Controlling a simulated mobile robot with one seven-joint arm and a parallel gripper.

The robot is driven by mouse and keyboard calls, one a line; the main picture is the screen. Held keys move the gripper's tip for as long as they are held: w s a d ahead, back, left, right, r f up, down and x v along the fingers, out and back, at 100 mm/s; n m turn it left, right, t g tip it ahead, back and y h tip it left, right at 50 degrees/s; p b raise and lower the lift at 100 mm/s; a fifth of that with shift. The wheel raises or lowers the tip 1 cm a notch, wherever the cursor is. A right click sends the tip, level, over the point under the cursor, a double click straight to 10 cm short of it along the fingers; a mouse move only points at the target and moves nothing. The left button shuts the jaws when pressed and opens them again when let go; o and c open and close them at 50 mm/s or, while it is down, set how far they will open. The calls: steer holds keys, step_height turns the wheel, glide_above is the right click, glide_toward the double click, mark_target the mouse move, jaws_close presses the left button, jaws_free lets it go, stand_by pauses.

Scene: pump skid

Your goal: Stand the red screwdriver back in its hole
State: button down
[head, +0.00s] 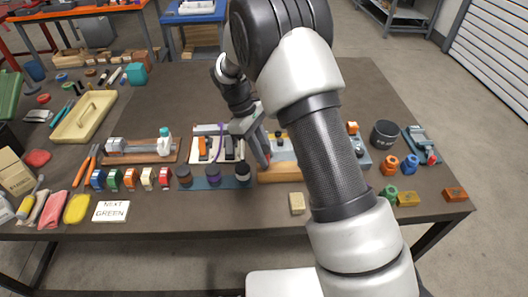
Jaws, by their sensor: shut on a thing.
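My gripper (262,156) is in the middle of the table, pointing down, just above and at the left end of a light wooden block (280,175). It is shut on the red screwdriver (267,158), of which only a small red part shows between and below the fingers. The wooden block looks like the holder, but its holes are too small to make out. My arm covers the block's right side, and I cannot tell whether the screwdriver's tip touches the block.
A blue mat (228,183) with dark round knobs lies just left of the block. A white tray (204,157) with tools lies behind the mat. A small tan block (297,203) is in front. The dark table (250,215) is clear along its front middle.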

steer(key=shift+f, duration=0.15)
steer(key=c, duration=1.5)
jaws_free()
steer(key=shift+o, duration=0.2)
steer(key=p+v, duration=0.1)
steer(key=v, duration=1.6)
steer(key=shift+a+r, duration=0.15)
steer(key=shift+r, duration=0.05)
steer(key=s+d+r+m+t+y+p, duration=0.1)
steer(key=s+d+r+m+t+p, duration=0.15)
steer(key=s+d+r, duration=0.4)
steer(key=s+d+r+m+t+y+p, duration=0.1)
steer(key=s+d+r+m, duration=0.2)
steer(key=r, duration=0.6)
steer(key=s+d+m+t+y+p, duration=0.1)
steer(key=s+d+m+t, duration=0.1)
steer(key=s, duration=0.6)
steer(key=s+d+r+m+t+p, duration=0.1)
steer(key=s+d+m, duration=0.3)
steer(key=s, duration=0.5)
steer(key=shift+s+d+r+t+y+p, duration=0.2)
steer(key=shift+d+t+y+p, duration=0.2)
steer(key=shift+t+p, duration=0.3)
